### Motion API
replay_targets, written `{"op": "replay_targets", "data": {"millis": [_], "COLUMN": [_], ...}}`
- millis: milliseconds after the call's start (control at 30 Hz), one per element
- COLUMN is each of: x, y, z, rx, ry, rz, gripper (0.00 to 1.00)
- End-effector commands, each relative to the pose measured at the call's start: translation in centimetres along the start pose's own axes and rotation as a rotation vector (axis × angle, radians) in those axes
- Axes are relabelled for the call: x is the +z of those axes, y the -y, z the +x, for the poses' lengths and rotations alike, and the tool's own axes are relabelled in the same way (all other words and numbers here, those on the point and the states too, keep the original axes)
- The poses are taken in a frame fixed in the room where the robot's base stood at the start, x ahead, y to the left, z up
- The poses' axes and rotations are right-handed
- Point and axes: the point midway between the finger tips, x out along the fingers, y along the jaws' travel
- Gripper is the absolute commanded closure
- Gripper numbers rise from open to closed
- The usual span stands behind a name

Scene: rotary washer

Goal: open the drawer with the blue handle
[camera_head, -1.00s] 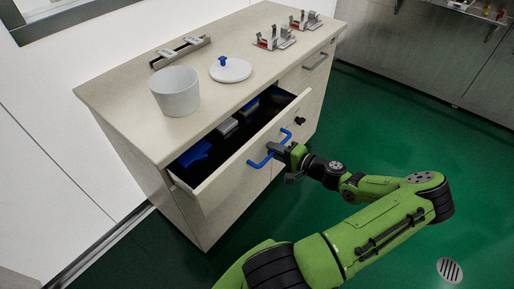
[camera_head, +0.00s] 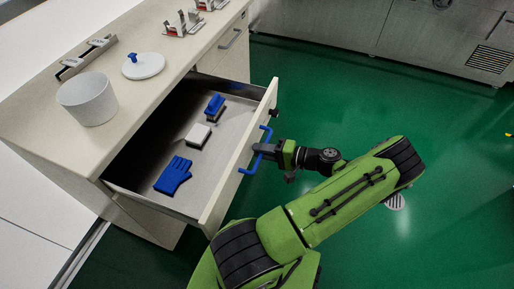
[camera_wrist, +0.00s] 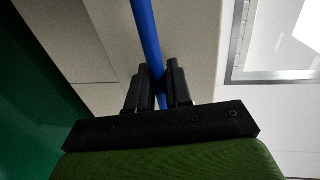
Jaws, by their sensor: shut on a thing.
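The drawer (camera_head: 235,168) stands far out of the cream cabinet, its inside open to view. The blue handle (camera_head: 248,166) is fixed across its front. My gripper (camera_head: 262,150) is shut on the blue handle at about its middle. In the wrist view the blue handle (camera_wrist: 146,35) runs between the two dark fingers of my gripper (camera_wrist: 158,85).
On the cabinet top stand a white tub (camera_head: 88,100), a white lid with a blue knob (camera_head: 144,65) and metal fixtures (camera_head: 180,22). Steel units (camera_head: 400,35) line the back.

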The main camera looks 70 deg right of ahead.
Motion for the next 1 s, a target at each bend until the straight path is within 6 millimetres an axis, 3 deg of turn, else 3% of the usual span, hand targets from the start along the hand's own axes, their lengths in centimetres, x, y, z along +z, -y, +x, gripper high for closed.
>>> {"op": "replay_targets", "data": {"millis": [433, 467, 533, 833, 1000], "x": [0.1, 0.1, 0.1, 0.0, -0.1], "y": [-0.1, -0.2, -0.1, -0.1, 0.0], "z": [-0.1, -0.1, -0.1, -0.4, -3.3], "rx": [0.001, 0.001, 0.001, 0.0, 0.003], "ry": [0.003, 0.003, 0.002, 0.0, -0.005], "rz": [0.003, 0.003, 0.003, 0.001, 0.0], "gripper": [1.0, 0.76, 0.65, 0.65, 0.65]}}
